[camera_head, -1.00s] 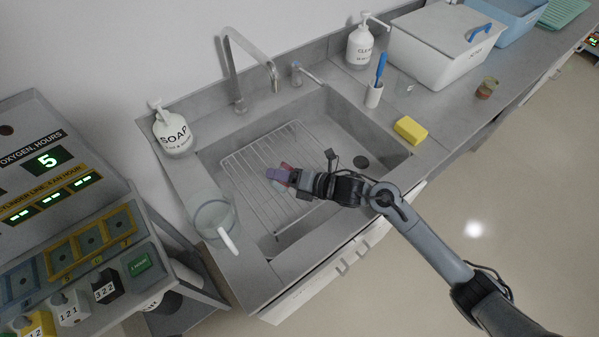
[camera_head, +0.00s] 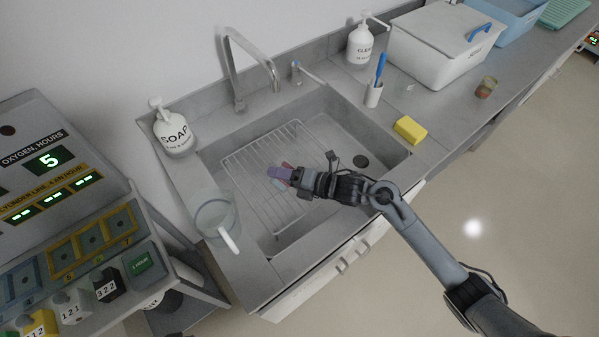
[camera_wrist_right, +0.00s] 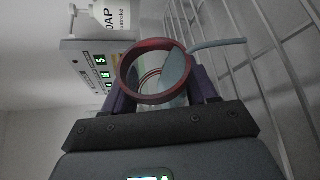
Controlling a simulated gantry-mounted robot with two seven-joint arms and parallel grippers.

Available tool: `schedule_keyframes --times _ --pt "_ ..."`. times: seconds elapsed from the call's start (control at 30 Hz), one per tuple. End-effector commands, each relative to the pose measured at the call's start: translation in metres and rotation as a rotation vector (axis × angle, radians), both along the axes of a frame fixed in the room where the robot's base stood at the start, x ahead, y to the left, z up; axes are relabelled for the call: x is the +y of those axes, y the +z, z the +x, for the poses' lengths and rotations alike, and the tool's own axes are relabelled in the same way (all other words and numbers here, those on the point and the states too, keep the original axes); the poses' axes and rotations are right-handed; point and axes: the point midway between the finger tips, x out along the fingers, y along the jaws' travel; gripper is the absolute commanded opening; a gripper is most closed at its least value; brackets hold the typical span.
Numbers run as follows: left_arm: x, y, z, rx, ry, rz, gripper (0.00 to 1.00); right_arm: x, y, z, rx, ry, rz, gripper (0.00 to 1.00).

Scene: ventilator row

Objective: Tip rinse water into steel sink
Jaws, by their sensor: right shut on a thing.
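The steel sink (camera_head: 330,200) is set in the grey counter, with a wire rack (camera_head: 262,165) in its basin and a dark drain (camera_head: 361,161) at right. My right gripper (camera_head: 281,173) is over the rack, inside the sink outline, with purple fingers. It is shut on a small red-rimmed round vessel (camera_wrist_right: 124,75), which shows as a ring between the fingers in the right wrist view; only a bit of red shows in the head view. I cannot tell whether it holds water. My left gripper is not in view.
A clear jug (camera_head: 213,212) with a white handle stands at the sink's left edge. A soap bottle (camera_head: 174,135) is behind it. The tap (camera_head: 236,75) arches from the back. A yellow sponge (camera_head: 410,130) and brush holder (camera_head: 374,95) stand right of the basin.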

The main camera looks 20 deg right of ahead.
Motion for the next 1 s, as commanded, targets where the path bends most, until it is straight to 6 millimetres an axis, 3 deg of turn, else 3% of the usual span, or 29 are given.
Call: schedule_keyframes --times 1.0 --pt "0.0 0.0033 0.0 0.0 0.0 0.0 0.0 -0.0032 -0.0014 0.0019 0.044 -0.001 0.082 0.25"
